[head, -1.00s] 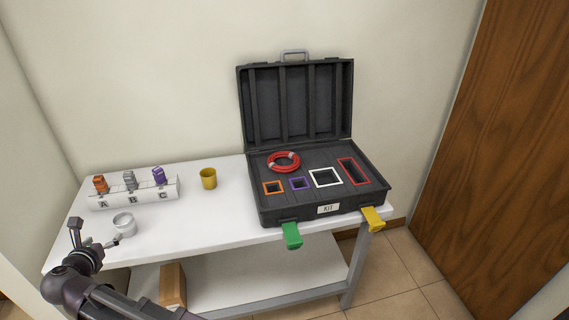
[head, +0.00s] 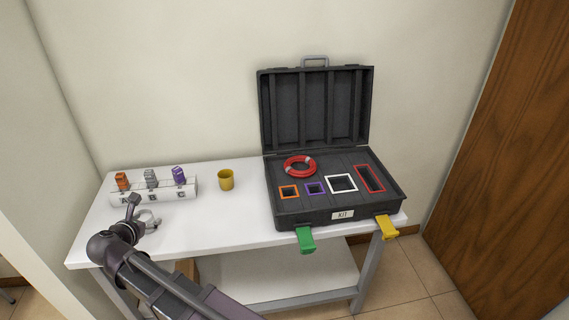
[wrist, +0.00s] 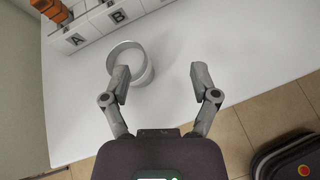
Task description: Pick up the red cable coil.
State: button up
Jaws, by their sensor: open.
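The red cable coil (head: 300,166) lies in the open black case, at the back left of its inner panel, with pale bands on it. My gripper (head: 141,208) is over the left part of the white table, far to the left of the coil. In the wrist view my gripper (wrist: 160,80) is open with nothing between its fingers. Its left finger overlaps a white round cup (wrist: 130,62) in the picture; I cannot tell if they touch. The coil is not in the wrist view.
The case (head: 322,214) has a raised lid and colored frames inside. Green (head: 306,240) and yellow (head: 386,227) latches stick out in front. A yellow cup (head: 226,180) stands left of the case. A labelled rack (head: 180,192) holds orange, grey and purple pieces.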

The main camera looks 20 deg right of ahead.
jog(key=w+d+r+m+g+p, duration=0.2)
jog(key=w+d+m+g+p, duration=0.25)
jog(key=d+m, duration=0.75)
jog(key=w+d+r+m+g+p, duration=0.25)
jog(key=w+d+m+p, duration=0.45)
jog(key=d, duration=0.9)
jog(key=d+r+m+g+y+p, duration=0.1)
jog(key=d+r+m+y+p, duration=0.1)
jog(key=d+m, duration=0.8)
jog(key=s+d+r+m+g+y+p, duration=0.1)
jog(key=d+r+m+p, duration=0.4)
jog(key=d+m, duration=0.5)
jog(key=d+y+p, duration=0.1)
jog(key=d+p, duration=0.1)
jog(key=d, duration=0.3)
jog(key=shift+d+r+g, duration=0.15)
jog(key=shift+d+g, duration=0.25)
jog(key=b, duration=0.8)
send_over(313, 168)
jog(key=f, duration=0.8)
jog(key=shift+s+a+f, duration=0.1)
jog(key=shift+s+f, duration=0.15)
jog(key=shift+s, duration=0.15)
jog(key=shift+w+f+b, duration=0.2)
jog(key=shift+f+b, duration=1.1)
jog(key=shift+b, duration=0.1)
jog(key=shift+w+f+b, duration=0.2)
jog(key=shift+f+b, duration=1.1)
jog(key=shift+b, duration=0.05)
